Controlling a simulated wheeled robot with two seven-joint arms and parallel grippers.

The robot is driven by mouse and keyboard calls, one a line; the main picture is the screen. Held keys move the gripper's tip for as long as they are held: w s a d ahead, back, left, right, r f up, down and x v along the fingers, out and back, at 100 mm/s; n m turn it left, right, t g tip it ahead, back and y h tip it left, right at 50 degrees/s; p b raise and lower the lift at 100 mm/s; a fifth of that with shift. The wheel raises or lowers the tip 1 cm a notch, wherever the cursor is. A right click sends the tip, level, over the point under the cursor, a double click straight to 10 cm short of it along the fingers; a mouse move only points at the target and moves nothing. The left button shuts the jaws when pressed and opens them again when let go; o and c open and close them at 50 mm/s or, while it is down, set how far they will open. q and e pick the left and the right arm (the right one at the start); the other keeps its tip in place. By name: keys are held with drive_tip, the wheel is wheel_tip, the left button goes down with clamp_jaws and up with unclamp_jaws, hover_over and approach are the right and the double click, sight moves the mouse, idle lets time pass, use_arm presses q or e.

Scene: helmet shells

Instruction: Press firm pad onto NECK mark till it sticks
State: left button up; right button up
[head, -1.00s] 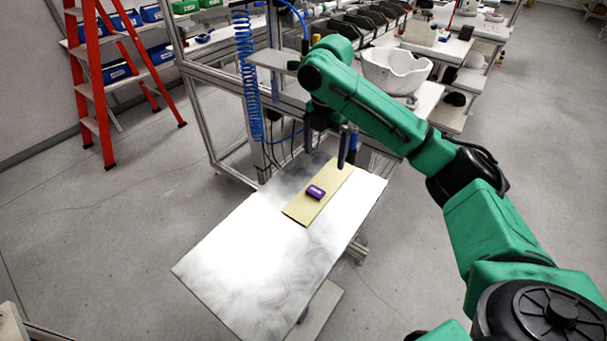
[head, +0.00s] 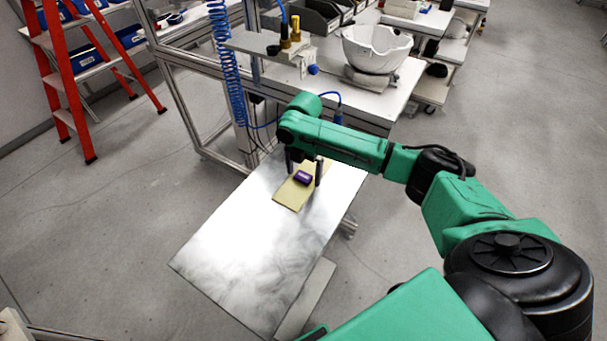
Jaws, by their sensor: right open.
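A small purple pad (head: 303,177) lies on a yellow-green strip (head: 287,202) on the metal table. My right gripper (head: 304,173) is open, pointing down over the strip, with one dark finger at each side of the pad. I cannot tell whether the fingers touch it. A white helmet shell (head: 376,50) rests open side up on a grey support on the bench behind. No NECK mark can be made out on it. My left gripper is not in view.
The shiny table (head: 225,245) is bare toward the front. A metal frame with a coiled blue hose (head: 222,60) stands behind it. A shelf (head: 262,43) with bottle-like items is left of the shell. A red ladder (head: 62,85) stands far left.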

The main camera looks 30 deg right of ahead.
drive_tip(key=c, duration=1.4)
